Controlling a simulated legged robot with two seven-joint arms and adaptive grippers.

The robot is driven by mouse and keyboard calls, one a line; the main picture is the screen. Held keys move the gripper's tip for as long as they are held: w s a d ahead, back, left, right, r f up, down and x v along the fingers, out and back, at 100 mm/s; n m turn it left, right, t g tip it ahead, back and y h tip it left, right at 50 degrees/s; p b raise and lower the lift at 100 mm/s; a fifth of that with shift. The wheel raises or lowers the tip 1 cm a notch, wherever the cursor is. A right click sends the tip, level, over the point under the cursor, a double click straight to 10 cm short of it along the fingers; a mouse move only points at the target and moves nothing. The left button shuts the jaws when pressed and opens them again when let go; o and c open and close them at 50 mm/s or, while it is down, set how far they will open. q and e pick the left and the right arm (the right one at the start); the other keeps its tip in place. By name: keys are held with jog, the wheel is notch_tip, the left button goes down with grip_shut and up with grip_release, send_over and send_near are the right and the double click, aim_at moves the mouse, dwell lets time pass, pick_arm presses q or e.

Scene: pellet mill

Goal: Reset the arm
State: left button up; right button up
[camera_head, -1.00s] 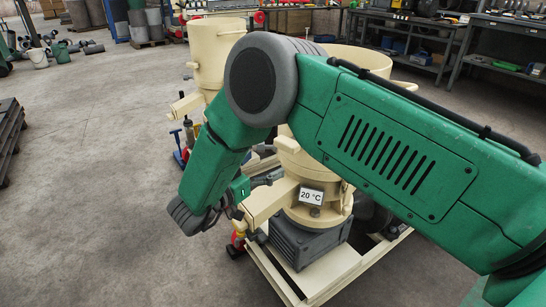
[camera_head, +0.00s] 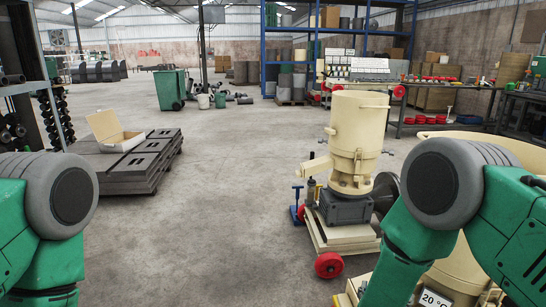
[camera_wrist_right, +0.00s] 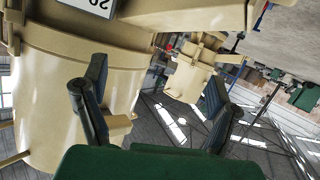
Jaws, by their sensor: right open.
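In the head view my green right arm (camera_head: 420,230) comes in from the right, and its gripper is out of that frame. In the right wrist view my right gripper (camera_wrist_right: 155,80) is open, with dark fingers wide apart and nothing between them. The cream pellet mill (camera_wrist_right: 60,80) with a white "20 °C" label (camera_wrist_right: 92,6) fills the left of that view, close beside the left finger. The label also shows low in the head view (camera_head: 434,298), partly cut off. My left arm (camera_head: 45,215) shows at the lower left; its gripper is not in view.
A second cream mill (camera_head: 358,140) stands on a red-wheeled cart ahead. A stack of dark slabs (camera_head: 130,165) with an open carton (camera_head: 112,132) is at the left. A green bin (camera_head: 170,89) and blue shelving (camera_head: 330,50) stand farther back. The middle floor is clear.

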jog(key=s+f+n+g+y, duration=0.25)
jog(key=s+f, duration=0.25)
jog(key=s, duration=0.4)
jog(key=s+f+n+g+y, duration=0.2)
jog(key=s+f+g+y, duration=0.15)
jog(key=s+f, duration=0.35)
jog(key=s+r+n+g+y, duration=0.1)
jog(key=s+g, duration=0.4)
jog(key=s, duration=1.3)
jog(key=shift+s+r+n+y, duration=0.2)
jog(key=shift+n+y, duration=0.25)
jog(key=shift+y, duration=0.55)
jog(key=shift+w+f, duration=0.1)
